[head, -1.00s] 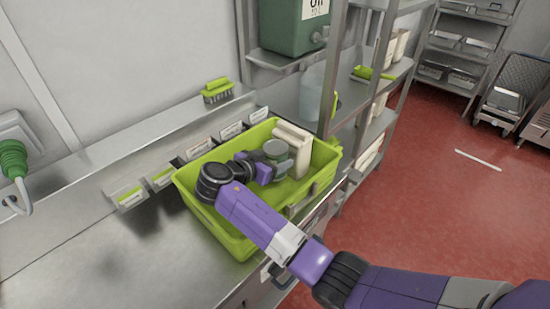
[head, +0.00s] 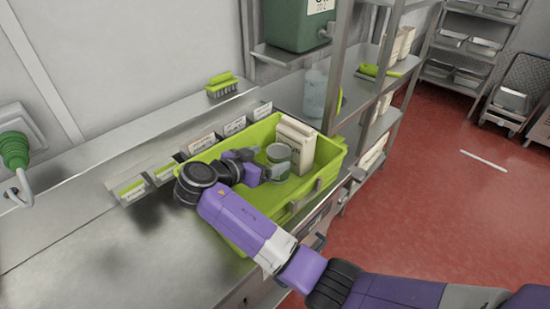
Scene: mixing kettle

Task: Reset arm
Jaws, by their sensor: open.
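My arm reaches in from the lower right and bends at a black wrist joint over the near left part of a lime-green tub. My gripper (head: 262,172) is small and partly hidden by my wrist. It is open and points right, inside the lime-green tub (head: 328,172), close to a green and grey can (head: 279,161). Whether it touches the can cannot be told. A cream carton with dark print (head: 297,143) stands upright just behind and right of the can, in the tub.
The tub stands on a steel counter (head: 90,260) beside a wall ledge with label cards (head: 236,126) and a green brush (head: 221,85). The counter at left is clear.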

